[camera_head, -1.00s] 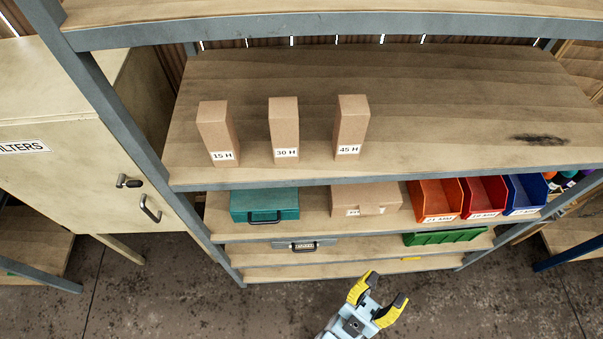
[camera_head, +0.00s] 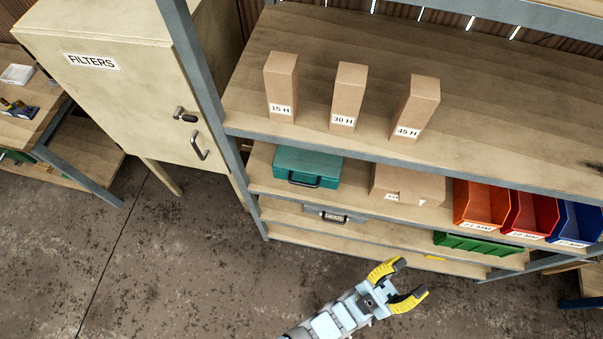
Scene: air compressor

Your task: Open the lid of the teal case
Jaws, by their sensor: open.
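The teal case (camera_head: 307,165) sits on the shelf below the top boxes, at the left end of that shelf. Its lid looks shut, and a dark handle (camera_head: 304,181) is on its front face. The upper shelf board is just above it. My gripper (camera_head: 407,280) is open and empty, with yellow fingertips. It is over the floor in front of the shelf unit, lower and to the right of the case in the picture, and apart from it.
A cardboard box (camera_head: 407,184) stands right of the case, then orange (camera_head: 481,204), red and blue bins. A grey case (camera_head: 340,217) and a green bin (camera_head: 477,243) are below. Three tall boxes stand above. A FILTERS cabinet (camera_head: 120,75) is at left. The floor (camera_head: 200,270) is clear.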

